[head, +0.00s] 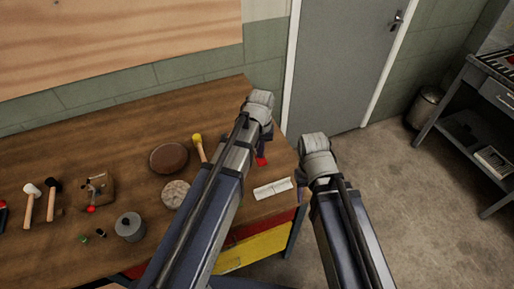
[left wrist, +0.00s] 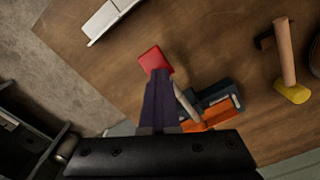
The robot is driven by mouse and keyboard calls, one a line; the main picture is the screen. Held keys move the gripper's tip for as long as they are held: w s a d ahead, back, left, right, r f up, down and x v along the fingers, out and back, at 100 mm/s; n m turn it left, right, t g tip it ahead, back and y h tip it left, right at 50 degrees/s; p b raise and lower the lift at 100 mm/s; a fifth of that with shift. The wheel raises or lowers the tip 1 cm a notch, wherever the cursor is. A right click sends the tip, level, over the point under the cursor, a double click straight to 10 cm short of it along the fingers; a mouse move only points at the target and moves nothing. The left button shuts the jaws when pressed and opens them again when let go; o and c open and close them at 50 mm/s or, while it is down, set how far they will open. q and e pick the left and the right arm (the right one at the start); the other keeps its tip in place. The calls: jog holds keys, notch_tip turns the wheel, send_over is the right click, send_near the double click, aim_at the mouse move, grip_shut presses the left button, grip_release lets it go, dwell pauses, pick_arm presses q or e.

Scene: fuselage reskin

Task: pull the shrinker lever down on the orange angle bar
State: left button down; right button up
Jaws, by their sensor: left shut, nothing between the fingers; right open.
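In the left wrist view the shrinker (left wrist: 222,92) is a dark grey block on the wooden bench, with the orange angle bar (left wrist: 212,120) at its near side. Its lever (left wrist: 186,103) has a pale shaft and a red grip (left wrist: 154,60), which also shows in the head view (head: 261,161). My left gripper (left wrist: 158,78) is shut and empty, its dark fingers overlapping the red grip's edge; I cannot tell whether they touch. In the head view my left gripper (head: 266,143) largely hides the shrinker. My right gripper (head: 304,190) is open and empty beyond the bench's right edge.
A yellow-headed mallet (head: 198,145), a brown round pad (head: 169,158) and several other tools lie to the left. A grey door (head: 345,60) stands behind, with open floor to the right.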

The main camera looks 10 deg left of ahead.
pick_arm(q)
jog(key=shift+w+f+b, duration=0.1)
jog(key=shift+f+b, duration=0.5)
jog(key=shift+f, duration=0.2)
jog(key=shift+r, duration=0.15)
jog(key=shift+r+p, duration=0.1)
jog(key=shift+p, duration=0.2)
notch_tip(320, 180, up, 11)
jog(key=p, duration=1)
jog(key=shift+p, duration=0.4)
jog(key=s+d+f+m+b, duration=0.2)
jog(key=s+f+b, duration=0.1)
jog(key=s, duration=0.4)
jog(key=s+d+f+m+y+b, duration=0.1)
jog(key=s+d+f+m+b, duration=0.1)
jog(key=s, duration=0.5)
jog(key=shift+d+f+m+b, duration=0.3)
jog(key=shift+d+f+b, duration=0.45)
jog(key=shift+f, duration=0.05)
